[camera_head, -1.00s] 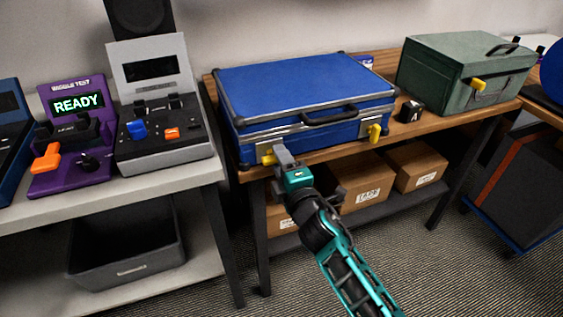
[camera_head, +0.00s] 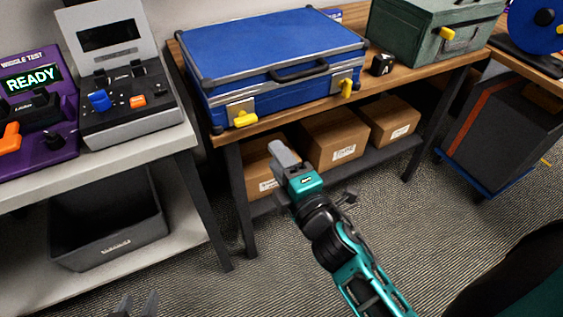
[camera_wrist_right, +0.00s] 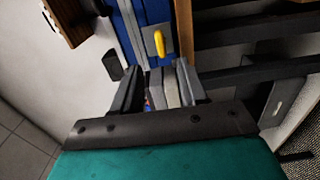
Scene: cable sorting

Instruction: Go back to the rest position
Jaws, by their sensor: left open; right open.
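My right gripper (camera_head: 315,174) is open and empty in the head view, in front of and below the blue case, clear of it. In the right wrist view its fingers (camera_wrist_right: 158,88) stand apart, with the case's yellow latch (camera_wrist_right: 159,43) beyond them. My left gripper (camera_head: 136,303) just shows at the bottom edge of the head view, open and empty, over the floor in front of the grey bench. The blue case (camera_head: 270,60) lies closed on the wooden bench. Its two yellow latches (camera_head: 245,119) are on the front face.
The grey bench (camera_head: 120,170) at left carries a purple READY tester (camera_head: 45,85) and a grey console (camera_head: 130,110). Cardboard boxes (camera_head: 335,140) fill the lower shelf behind my right gripper. A green case (camera_head: 420,30) stands at right. The carpet (camera_head: 220,285) between is clear.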

